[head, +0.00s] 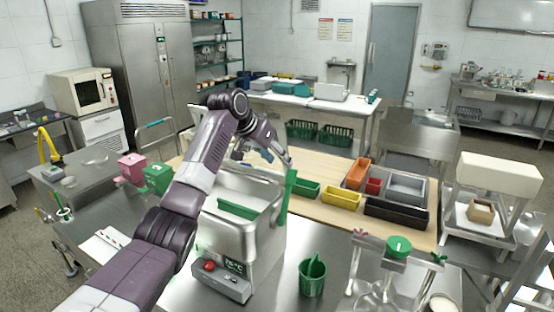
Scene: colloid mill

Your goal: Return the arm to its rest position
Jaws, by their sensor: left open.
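My left arm (194,178), purple-grey and white, rises from the bottom left and bends at a high joint. Beyond the bend it drops to my left gripper (268,156), which is small in the head view, above the back of the steel machine. The gripper is open, with no object seen between its fingers. The steel machine (262,236) stands on the metal table, with a green lever (286,192) upright at its right side and a red button (209,266) beside a lit display. My arm hides part of the machine's left side. My right gripper is not in view.
A green cup (313,276) and a clear stand with a green knob (398,246) are right of the machine. Bins, including a yellow one (342,197), sit on the wooden surface behind. Pink (131,167) and green (157,178) boxes are left of the arm.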

